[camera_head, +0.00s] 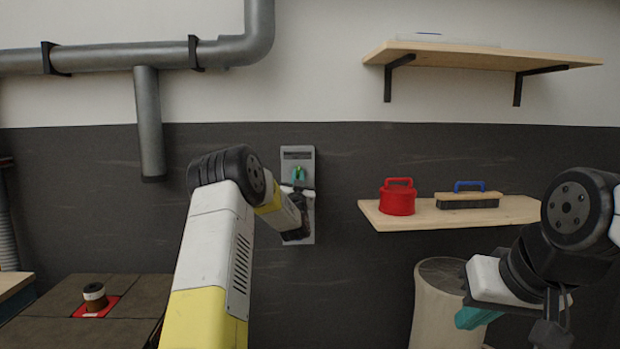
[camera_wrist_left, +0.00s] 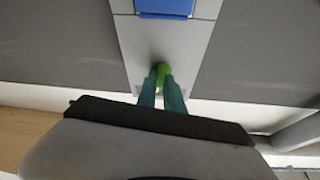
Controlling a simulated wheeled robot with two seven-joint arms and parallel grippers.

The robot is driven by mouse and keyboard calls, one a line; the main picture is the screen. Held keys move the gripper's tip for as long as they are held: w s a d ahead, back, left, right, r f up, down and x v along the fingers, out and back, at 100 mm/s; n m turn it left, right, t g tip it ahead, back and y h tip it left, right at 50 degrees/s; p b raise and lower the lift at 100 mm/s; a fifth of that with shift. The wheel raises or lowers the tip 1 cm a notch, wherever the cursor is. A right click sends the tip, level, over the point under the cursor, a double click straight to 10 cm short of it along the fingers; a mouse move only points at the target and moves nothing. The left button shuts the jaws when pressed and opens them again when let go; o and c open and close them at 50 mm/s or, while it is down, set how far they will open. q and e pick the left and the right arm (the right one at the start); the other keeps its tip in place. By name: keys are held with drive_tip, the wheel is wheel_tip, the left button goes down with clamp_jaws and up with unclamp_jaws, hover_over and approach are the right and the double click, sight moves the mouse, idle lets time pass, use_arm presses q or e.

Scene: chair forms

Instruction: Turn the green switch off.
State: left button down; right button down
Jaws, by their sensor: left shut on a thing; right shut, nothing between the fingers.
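The green switch (camera_head: 299,173) sits on a grey upright wall panel (camera_head: 298,154). My left gripper (camera_head: 299,180) is at the panel. In the left wrist view its teal fingers (camera_wrist_left: 161,90) are shut on the green switch (camera_wrist_left: 162,69), which shows as a rounded green tip between them. The exact tilt of the switch is hard to tell. My left wrist hides part of the lower panel in the head view. My right gripper (camera_head: 476,317) is shut and empty at the lower right, well away from the panel.
A blue part (camera_wrist_left: 165,8) shows on the panel in the left wrist view. A wooden shelf (camera_head: 440,218) right of the panel holds a red container (camera_head: 397,197) and a blue-handled brush (camera_head: 467,199). A grey pipe (camera_head: 150,125) hangs to the left. A pale cylinder (camera_head: 431,305) stands below the shelf.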

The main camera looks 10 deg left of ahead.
use_arm(q)
drive_tip(key=shift+d+f+n+y, duration=0.15)
drive_tip(key=shift+n+y, duration=0.65)
drive_tip(key=shift+n, duration=0.8)
drive_tip(key=c, duration=1.5)
unclamp_jaws()
drive_tip(key=shift+o, duration=0.2)
drive_tip(key=v, duration=0.7)
drive_tip(key=shift+s, duration=0.4)
drive_tip(key=shift+d, duration=0.15)
